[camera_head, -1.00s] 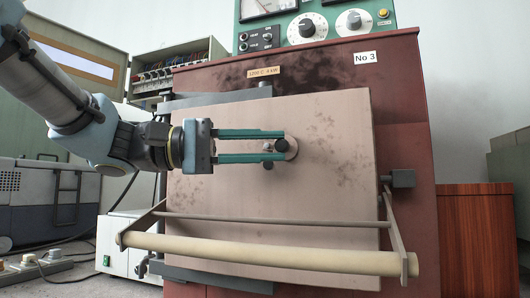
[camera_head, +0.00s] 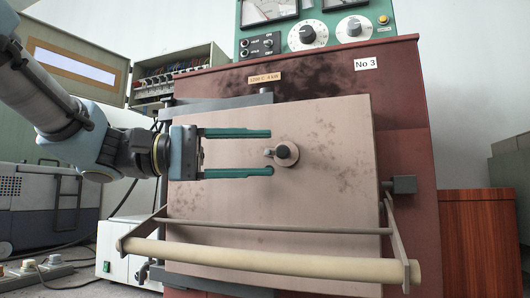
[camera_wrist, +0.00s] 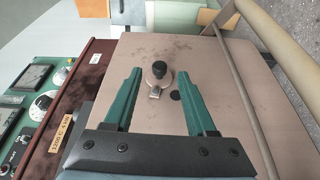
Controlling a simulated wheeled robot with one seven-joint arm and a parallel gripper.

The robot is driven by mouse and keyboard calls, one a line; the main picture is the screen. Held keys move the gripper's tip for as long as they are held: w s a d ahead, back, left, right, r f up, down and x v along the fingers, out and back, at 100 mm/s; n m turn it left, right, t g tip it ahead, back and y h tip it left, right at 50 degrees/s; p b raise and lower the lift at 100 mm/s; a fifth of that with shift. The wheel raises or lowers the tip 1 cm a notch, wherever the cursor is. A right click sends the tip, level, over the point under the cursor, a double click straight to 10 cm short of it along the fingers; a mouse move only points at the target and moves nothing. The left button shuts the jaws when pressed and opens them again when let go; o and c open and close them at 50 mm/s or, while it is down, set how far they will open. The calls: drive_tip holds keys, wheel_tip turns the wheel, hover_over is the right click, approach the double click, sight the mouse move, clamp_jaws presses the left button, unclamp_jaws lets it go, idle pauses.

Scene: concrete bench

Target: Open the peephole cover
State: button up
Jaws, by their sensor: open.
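The peephole cover (camera_head: 289,160) is a small rounded metal plate with a black knob (camera_head: 283,151) on the furnace door (camera_head: 330,205). A small pale tab sticks out from its left side. In the wrist view the cover (camera_wrist: 151,80) lies just ahead of my fingertips, its tab toward me. A dark round spot (camera_wrist: 175,96), which looks like the peephole, shows uncovered beside it, between my fingers.
A pale handle bar (camera_head: 270,257) on side brackets crosses the door's lower front. A green control panel (camera_head: 315,25) with dials sits on top of the red furnace (camera_head: 408,120). An open grey box (camera_head: 180,75) stands behind my arm.

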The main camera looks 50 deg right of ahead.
drive_tip(key=v, duration=0.8)
drive_tip(key=shift+w+a, duration=0.2)
drive_tip(key=shift+a, duration=0.05)
